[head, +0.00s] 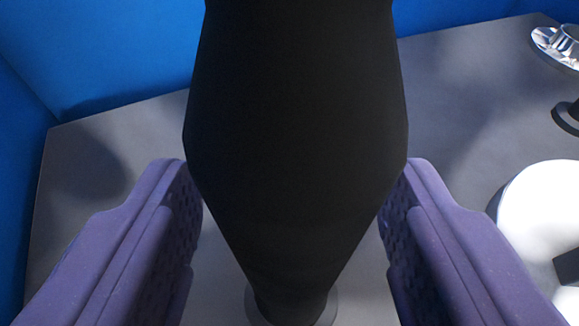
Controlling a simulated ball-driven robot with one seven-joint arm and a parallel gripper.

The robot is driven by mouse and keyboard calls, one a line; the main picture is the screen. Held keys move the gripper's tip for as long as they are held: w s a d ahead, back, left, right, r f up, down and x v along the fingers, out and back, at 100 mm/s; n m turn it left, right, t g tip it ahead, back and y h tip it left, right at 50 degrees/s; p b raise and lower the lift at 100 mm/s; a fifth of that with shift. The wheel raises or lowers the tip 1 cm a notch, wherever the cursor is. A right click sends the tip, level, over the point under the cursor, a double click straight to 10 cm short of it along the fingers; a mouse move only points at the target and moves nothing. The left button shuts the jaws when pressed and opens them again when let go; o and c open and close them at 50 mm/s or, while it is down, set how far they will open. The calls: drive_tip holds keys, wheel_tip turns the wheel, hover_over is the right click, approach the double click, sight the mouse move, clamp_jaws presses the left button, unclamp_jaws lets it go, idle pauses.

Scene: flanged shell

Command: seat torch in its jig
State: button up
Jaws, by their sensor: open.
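A large black tapered body (295,110), which may be the torch, fills the middle of the head view. It is widest at mid-height and narrows downward, and its top runs out of the picture. Its narrow lower end meets a round grey rim (250,303) at the bottom edge; I cannot tell whether this is the jig or the body's own foot. My gripper (295,175) is open, with one purple finger on each side of the black body. A gap shows beside the left finger lower down; contact higher up is unclear.
The grey tabletop (460,110) is bare at the upper right and far left. A white curved piece (535,205) with a black block (568,268) lies at right. A shiny flanged metal part (556,45) and a dark round-footed thing (566,120) stand behind. Blue walls (110,50) enclose the back and left.

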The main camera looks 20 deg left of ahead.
drive_tip(key=x, duration=0.2)
drive_tip(key=shift+w+f, duration=0.1)
drive_tip(key=shift+w, duration=0.15)
drive_tip(key=shift+c, duration=0.2)
drive_tip(key=shift+s, duration=0.1)
clamp_jaws()
